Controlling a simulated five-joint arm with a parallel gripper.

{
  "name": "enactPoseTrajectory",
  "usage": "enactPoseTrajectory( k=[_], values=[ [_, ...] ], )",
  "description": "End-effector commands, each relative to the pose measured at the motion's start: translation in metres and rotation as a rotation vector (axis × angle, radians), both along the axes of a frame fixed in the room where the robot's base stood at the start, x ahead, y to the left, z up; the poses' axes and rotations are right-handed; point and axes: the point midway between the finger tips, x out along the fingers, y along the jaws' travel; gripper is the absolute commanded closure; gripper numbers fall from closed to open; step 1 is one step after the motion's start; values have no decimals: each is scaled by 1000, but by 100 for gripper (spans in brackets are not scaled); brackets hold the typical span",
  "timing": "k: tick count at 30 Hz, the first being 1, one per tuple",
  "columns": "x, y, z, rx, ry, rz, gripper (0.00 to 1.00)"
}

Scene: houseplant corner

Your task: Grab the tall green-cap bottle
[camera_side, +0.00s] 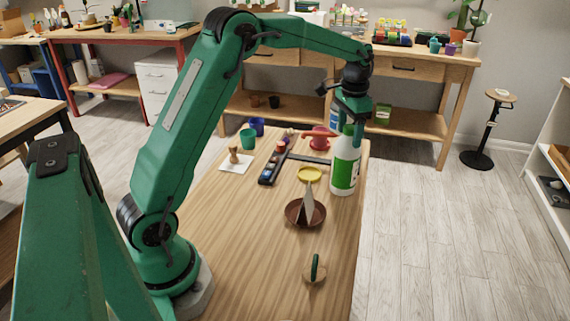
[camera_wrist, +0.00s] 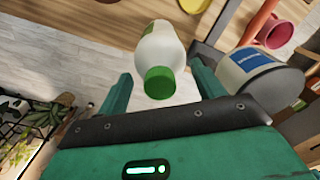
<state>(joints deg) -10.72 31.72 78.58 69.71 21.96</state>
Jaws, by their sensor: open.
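The tall bottle (camera_side: 345,168) is white with a green label and stands upright near the right edge of the wooden table. In the wrist view its green cap (camera_wrist: 160,82) faces me, with the white bottle body (camera_wrist: 160,45) behind it. My gripper (camera_side: 351,122) is directly above the bottle, pointing down, and its fingers overlap the bottle's top in the side view. In the wrist view my gripper (camera_wrist: 161,72) is open, with one finger on each side of the cap and visible gaps between. The cap is hidden in the side view.
A grey container with a blue label (camera_wrist: 262,78) is close beside my right finger in the wrist view. A red can (camera_side: 319,137), a yellow saucer (camera_side: 310,174) and a brown bowl (camera_side: 293,212) stand left of the bottle.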

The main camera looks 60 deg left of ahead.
Motion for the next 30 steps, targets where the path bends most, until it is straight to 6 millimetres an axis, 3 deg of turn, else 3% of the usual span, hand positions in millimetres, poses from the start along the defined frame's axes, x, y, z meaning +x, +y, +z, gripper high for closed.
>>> enactPoseTrajectory(
  k=[3,12,14,30],
  values=[
    [0,0,0,0,0,0,32],
    [0,0,0,0,0,0,91],
    [0,0,0,0,0,0,100],
    [0,0,2,-1,2,0,100]
  ],
)
